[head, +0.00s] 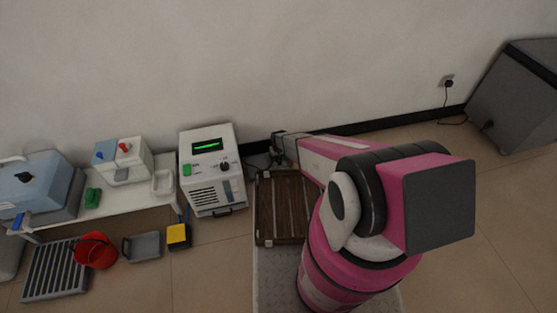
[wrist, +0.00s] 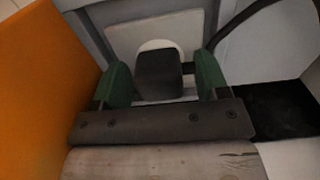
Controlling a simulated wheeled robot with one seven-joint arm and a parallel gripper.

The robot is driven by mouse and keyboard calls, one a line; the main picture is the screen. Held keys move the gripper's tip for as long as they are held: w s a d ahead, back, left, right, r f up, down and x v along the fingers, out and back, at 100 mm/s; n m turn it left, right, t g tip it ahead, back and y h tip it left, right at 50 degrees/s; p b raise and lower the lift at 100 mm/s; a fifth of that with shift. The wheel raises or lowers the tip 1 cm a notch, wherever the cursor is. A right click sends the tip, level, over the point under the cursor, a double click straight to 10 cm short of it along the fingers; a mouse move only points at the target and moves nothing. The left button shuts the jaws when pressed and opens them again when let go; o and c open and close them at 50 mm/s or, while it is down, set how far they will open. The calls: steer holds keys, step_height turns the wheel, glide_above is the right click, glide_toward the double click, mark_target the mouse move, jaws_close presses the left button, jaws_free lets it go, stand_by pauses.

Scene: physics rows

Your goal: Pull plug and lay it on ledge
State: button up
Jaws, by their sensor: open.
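In the wrist view a dark, blocky plug (wrist: 158,72) sits against a pale round socket face on a light wall plate (wrist: 124,32). My gripper (wrist: 162,82) is open, with one green finger on each side of the plug. A gap shows between the plug and the right finger; the left finger is also close beside it. In the head view my gripper (head: 279,146) is low by the wall, right of the white machine, and the plug there is too small or hidden to make out. I cannot tell which surface is the ledge.
A white machine (head: 210,168) with a green display stands left of my arm. A brown slatted crate (head: 282,208) lies below my arm. An orange surface (wrist: 38,75) is close on the left in the wrist view. Another plug (head: 447,82) is in the wall near a grey box (head: 515,97).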

steer(key=shift+c, duration=0.3)
steer(key=c, duration=1.1)
steer(key=shift+r, duration=0.1)
steer(key=shift+c, duration=0.2)
steer(key=shift+r, duration=0.1)
steer(key=shift+r, duration=2.8)
